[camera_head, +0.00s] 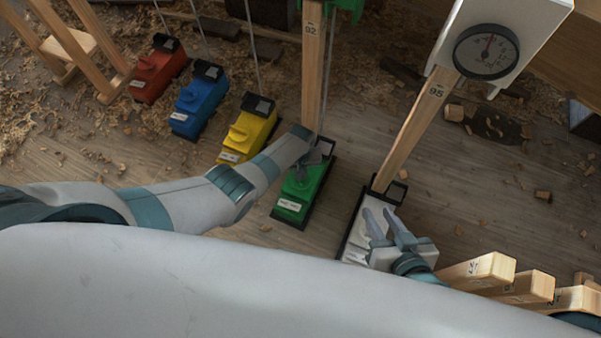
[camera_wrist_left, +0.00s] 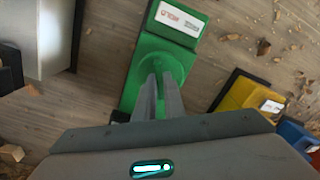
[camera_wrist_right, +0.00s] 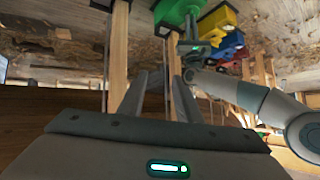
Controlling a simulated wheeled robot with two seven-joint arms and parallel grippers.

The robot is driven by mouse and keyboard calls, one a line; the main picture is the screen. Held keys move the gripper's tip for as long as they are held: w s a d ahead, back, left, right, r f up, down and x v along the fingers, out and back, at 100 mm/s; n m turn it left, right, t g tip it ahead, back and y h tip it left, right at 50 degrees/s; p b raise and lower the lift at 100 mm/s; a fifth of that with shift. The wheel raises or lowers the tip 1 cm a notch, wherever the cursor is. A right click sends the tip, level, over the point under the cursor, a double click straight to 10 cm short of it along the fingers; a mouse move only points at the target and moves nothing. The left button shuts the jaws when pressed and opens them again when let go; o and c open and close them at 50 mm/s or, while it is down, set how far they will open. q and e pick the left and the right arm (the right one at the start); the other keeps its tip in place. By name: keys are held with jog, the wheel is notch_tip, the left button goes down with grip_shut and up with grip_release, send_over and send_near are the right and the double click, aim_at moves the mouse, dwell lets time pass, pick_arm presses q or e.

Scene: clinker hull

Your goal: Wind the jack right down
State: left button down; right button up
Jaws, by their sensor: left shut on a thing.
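The green jack (camera_head: 298,195) stands on the floor in the middle of the head view, with a wooden post (camera_head: 312,70) marked 92 rising at its far end. My left gripper (camera_head: 314,157) is over it. In the left wrist view the green jack (camera_wrist_left: 178,25) has a round green knob (camera_wrist_left: 182,62), and my left fingers (camera_wrist_left: 160,97) are close together on it. Their tips' exact grip is partly hidden. My right gripper (camera_head: 384,225) is open and empty in front of the white jack (camera_head: 352,238). The right wrist view shows its fingers (camera_wrist_right: 158,95) apart.
Yellow (camera_head: 248,130), blue (camera_head: 198,100) and red (camera_head: 157,70) jacks stand to the left. A leaning post (camera_head: 415,135) marked 95 rises from the white jack, near a round dial (camera_head: 486,51). Wooden blocks (camera_head: 480,272) lie at lower right. Shavings litter the floor.

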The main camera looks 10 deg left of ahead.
pick_arm(q)
jog(key=c, duration=1.8)
grip_release()
jog(key=shift+c, duration=0.2)
jog(key=shift+r, duration=0.15)
